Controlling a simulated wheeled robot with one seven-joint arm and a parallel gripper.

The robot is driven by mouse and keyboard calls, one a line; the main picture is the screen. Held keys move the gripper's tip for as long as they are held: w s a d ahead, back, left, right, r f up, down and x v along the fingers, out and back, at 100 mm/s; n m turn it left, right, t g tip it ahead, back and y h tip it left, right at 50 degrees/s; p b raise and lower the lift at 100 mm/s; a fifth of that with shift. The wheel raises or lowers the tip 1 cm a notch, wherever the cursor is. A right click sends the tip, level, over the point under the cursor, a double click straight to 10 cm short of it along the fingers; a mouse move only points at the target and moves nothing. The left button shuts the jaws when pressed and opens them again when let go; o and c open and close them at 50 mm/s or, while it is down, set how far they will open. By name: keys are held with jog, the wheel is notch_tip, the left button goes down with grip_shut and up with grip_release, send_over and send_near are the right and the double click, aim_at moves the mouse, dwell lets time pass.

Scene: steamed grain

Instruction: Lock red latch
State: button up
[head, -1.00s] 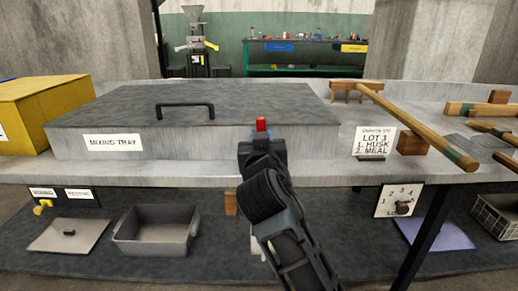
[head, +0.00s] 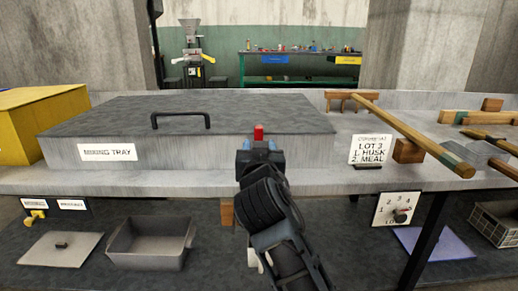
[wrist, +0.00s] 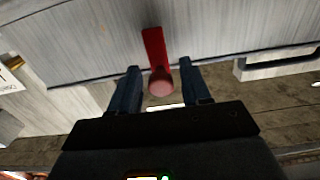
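The red latch (wrist: 154,46) is a flat red bar with a round knob at its near end, set against the grey front of the mixing tray (wrist: 90,42) in the wrist view. My gripper (wrist: 160,66) is open, with one blue finger on each side of the latch; gaps show between the fingers and the latch. In the head view only the red top of the latch (head: 258,132) shows above my gripper (head: 259,146); the rest is hidden behind it. The tray (head: 230,148) has a flat grey lid with a black handle.
A yellow box (head: 45,120) stands left of the tray. Below are a grey bin (head: 150,242) and a numbered dial (head: 397,209).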

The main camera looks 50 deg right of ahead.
jog(key=v, duration=0.7)
jog(key=shift+s+a+p, duration=0.25)
jog(key=shift+a+p, duration=0.05)
jog(key=shift+a, duration=0.05)
dwell(0.4)
jog(key=s+a+f+n+t+y, duration=0.3)
jog(key=a+f+n+y, duration=0.25)
jog(key=f, duration=0.25)
jog(key=s+a+f+n+y, duration=0.35)
jog(key=s+a, duration=0.25)
jog(key=s, duration=0.4)
jog(key=s+a+f+n+y, duration=0.2)
jog(key=s+a+f+y, duration=0.25)
jog(key=s+a, duration=0.35)
jog(key=s+f+v, duration=0.1)
jog(key=v, duration=0.8)
notch_tip(320, 180, up, 23)
jog(key=p, duration=2.3)
jog(key=shift+w+d+t+y, duration=0.15)
jog(key=shift+d+t+y, duration=0.2)
jog(key=shift+t, duration=0.05)
